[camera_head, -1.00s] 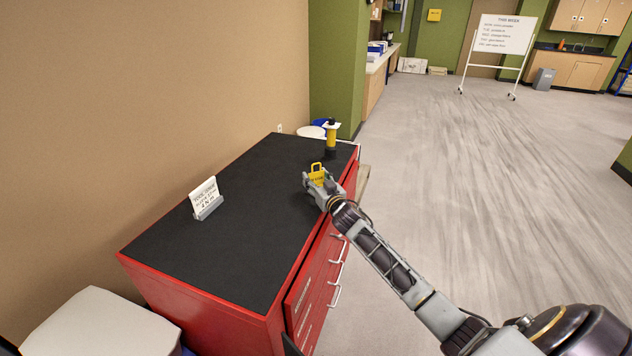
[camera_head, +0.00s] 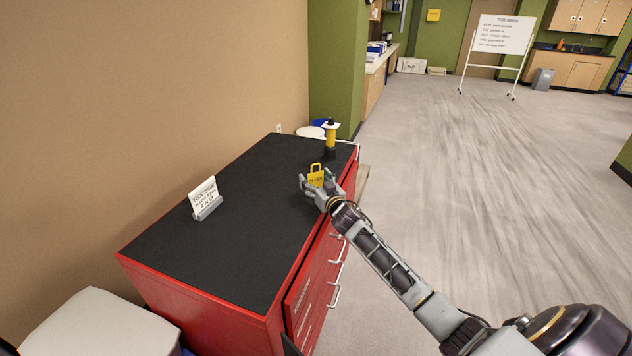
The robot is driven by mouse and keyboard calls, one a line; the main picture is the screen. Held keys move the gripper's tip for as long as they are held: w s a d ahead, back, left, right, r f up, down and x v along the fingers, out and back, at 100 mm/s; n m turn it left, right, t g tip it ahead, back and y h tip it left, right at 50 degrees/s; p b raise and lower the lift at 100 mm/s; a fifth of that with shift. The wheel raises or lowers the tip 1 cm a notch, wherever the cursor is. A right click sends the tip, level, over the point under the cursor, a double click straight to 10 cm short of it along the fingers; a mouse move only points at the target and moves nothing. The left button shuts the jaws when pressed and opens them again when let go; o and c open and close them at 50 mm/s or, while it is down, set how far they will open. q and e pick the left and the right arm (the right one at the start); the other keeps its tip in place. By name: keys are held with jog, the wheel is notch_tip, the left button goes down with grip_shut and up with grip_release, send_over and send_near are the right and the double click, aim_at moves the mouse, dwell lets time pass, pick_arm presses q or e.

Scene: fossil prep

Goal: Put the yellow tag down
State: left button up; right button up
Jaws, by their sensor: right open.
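The yellow tag (camera_head: 315,179) has a loop on top and dark lettering. It stands nearly upright at the right edge of the red tool chest's (camera_head: 200,300) black top (camera_head: 230,240). My right gripper (camera_head: 314,184) is open around the tag, its fingers apart on either side. Whether the tag's lower edge touches the top is hidden by the gripper. My left gripper is out of view.
A yellow and black tool (camera_head: 331,137) stands at the far end of the chest top. A white sign in a grey holder (camera_head: 207,211) stands at the left. A white-topped bin (camera_head: 100,325) is at the near left. The middle of the top is clear.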

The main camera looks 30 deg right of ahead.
aim_at(316, 180)
jog(key=shift+r, duration=0.2)
jog(key=shift+s+a+f, duration=0.1)
jog(key=shift+s, duration=0.95)
jog(key=shift+s+p, duration=0.35)
jog(key=shift+s, duration=0.9)
jog(key=shift+s+a, duration=0.15)
jog(key=shift+s, duration=1.5)
jog(key=shift+s+a+p, duration=0.1)
jog(key=shift+s+p, duration=0.2)
jog(key=shift+s, duration=0.95)
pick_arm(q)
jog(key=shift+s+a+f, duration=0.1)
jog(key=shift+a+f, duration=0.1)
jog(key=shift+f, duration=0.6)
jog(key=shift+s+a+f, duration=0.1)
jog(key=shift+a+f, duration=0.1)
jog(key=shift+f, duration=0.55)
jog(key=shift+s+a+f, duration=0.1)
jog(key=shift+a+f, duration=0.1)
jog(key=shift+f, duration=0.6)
pick_arm(e)
jog(key=shift+s, duration=0.8)
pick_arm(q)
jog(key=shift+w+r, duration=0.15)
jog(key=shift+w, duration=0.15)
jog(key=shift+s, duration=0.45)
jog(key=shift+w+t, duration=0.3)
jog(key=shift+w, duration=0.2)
